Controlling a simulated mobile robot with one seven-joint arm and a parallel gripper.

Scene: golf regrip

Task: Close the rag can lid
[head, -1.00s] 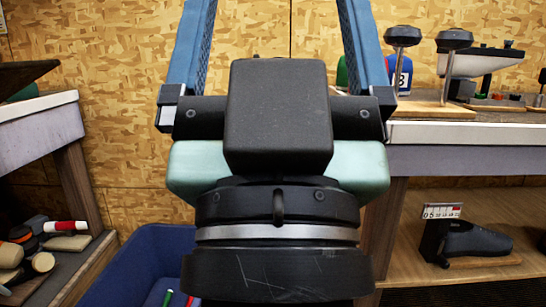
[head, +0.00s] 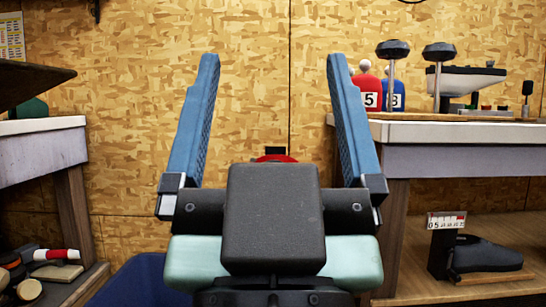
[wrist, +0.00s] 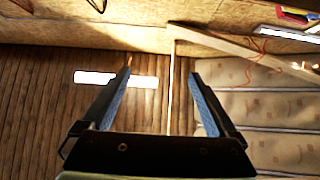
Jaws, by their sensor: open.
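My gripper (head: 273,60) is open and empty, its two blue fingers spread wide and pointing up in the head view. It also shows open in the wrist view (wrist: 160,72), with nothing between the fingers. A small red curved top (head: 275,158) shows just above the dark body of my gripper. It may be part of the rag can, but the rest is hidden behind my gripper, so I cannot tell how its lid stands. No rag can is recognizable in the wrist view.
A workbench (head: 460,160) with numbered red and blue things and dark-topped posts stands at right. A shoe-like dark object (head: 485,255) is on its lower shelf. Another bench (head: 40,155) is at left. A blue bin (head: 125,285) is low at left.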

